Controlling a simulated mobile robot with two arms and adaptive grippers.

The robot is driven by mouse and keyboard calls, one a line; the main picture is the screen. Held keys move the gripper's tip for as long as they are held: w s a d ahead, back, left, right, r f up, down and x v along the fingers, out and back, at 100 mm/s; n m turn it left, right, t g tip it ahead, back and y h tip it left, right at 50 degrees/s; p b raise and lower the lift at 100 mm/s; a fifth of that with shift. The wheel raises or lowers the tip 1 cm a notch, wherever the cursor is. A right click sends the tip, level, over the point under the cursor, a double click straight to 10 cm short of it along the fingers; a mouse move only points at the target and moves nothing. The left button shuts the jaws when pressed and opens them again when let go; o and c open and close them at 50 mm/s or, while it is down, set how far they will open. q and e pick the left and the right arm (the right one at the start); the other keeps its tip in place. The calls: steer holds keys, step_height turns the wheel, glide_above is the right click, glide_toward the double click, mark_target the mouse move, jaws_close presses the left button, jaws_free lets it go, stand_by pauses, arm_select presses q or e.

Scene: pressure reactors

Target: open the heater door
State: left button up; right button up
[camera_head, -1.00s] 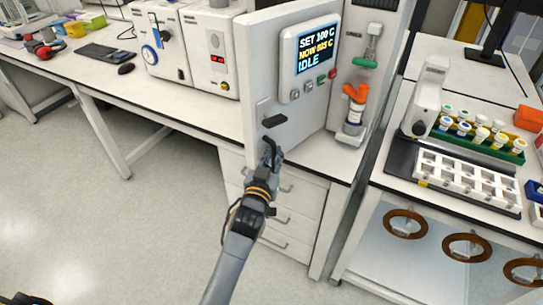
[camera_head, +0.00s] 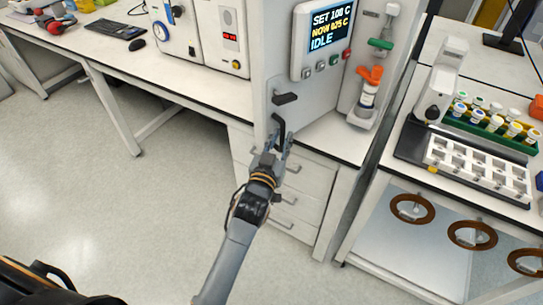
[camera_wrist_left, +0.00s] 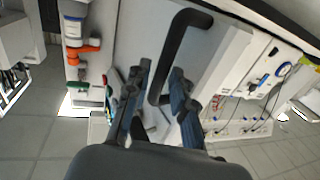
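The heater (camera_head: 300,25) is a tall white unit with a lit screen (camera_head: 326,24) reading "SET 100 C" and "IDLE". A black handle (camera_head: 286,98) sticks out from its pale front, below the screen and buttons. In the left wrist view the handle (camera_wrist_left: 184,42) is a thick bent black bar. My left gripper (camera_head: 281,137) is just below the handle in the head view. In the left wrist view its fingers (camera_wrist_left: 160,72) are apart, with the lower part of the bar showing between them. I cannot tell whether they touch it. My right gripper is not in view.
White drawers (camera_head: 295,205) stand below the bench. A rack of capped vials (camera_head: 490,122) and a white tray (camera_head: 480,165) lie on the right bench. The floor on the left is clear.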

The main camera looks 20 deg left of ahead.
arm_select(q)
steer(key=s, duration=1)
steer(key=shift+s+a, duration=0.25)
steer(key=shift+a, duration=0.1)
